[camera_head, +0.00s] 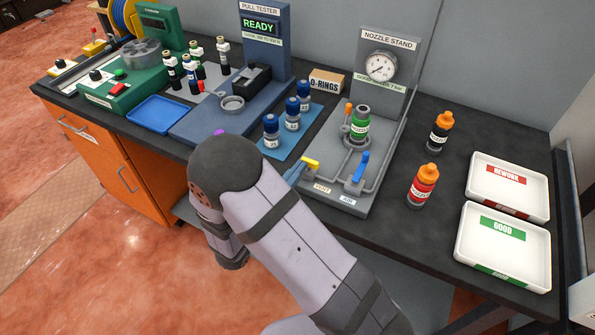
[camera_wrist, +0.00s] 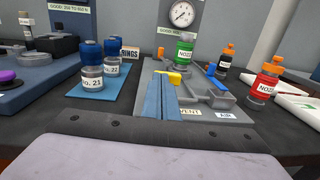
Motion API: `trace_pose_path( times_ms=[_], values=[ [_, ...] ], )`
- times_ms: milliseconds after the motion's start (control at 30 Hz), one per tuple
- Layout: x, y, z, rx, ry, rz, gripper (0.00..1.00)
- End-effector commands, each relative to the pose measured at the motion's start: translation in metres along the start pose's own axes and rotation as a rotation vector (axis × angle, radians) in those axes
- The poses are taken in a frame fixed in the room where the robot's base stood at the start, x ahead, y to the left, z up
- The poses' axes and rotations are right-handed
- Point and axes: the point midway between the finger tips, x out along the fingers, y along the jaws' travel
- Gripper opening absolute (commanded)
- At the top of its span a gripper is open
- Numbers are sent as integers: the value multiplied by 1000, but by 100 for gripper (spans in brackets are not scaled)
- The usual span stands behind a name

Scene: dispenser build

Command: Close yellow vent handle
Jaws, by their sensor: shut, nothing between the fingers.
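The yellow vent handle (camera_head: 311,163) is on the grey nozzle stand base, behind the VENT label (camera_head: 322,188). It also shows in the wrist view (camera_wrist: 175,77), at the tips of my fingers. My gripper (camera_head: 300,168) has blue fingers, close together with nothing held. Its tips (camera_wrist: 166,78) are at the handle's left side; whether they touch it I cannot tell. The fingers hide part of the handle's mount. The blue air handle (camera_head: 361,166) stands tilted up to the right, behind the AIR label.
A green-labelled bottle (camera_head: 360,123) stands in the nozzle stand (camera_head: 383,75), with an orange-tipped part beside it. Blue-capped bottles (camera_head: 292,115) stand on a blue mat to the left. Two orange-capped bottles (camera_head: 424,184) and white trays (camera_head: 481,258) are at the right.

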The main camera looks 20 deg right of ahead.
Motion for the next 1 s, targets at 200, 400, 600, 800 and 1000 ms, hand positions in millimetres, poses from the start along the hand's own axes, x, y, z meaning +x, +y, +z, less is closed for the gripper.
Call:
trace_pose_path(
  times_ms=[200, 400, 600, 800, 1000],
  values=[
    [0, 2, 0, 1, 0, -32, 0],
    [1, 4, 0, 2, 0, -68, 0],
    [2, 7, -1, 2, 0, -142, 0],
    [5, 11, 0, 0, 0, -210, 0],
    [11, 18, 0, -1, 0, -207, 0]
  ],
)
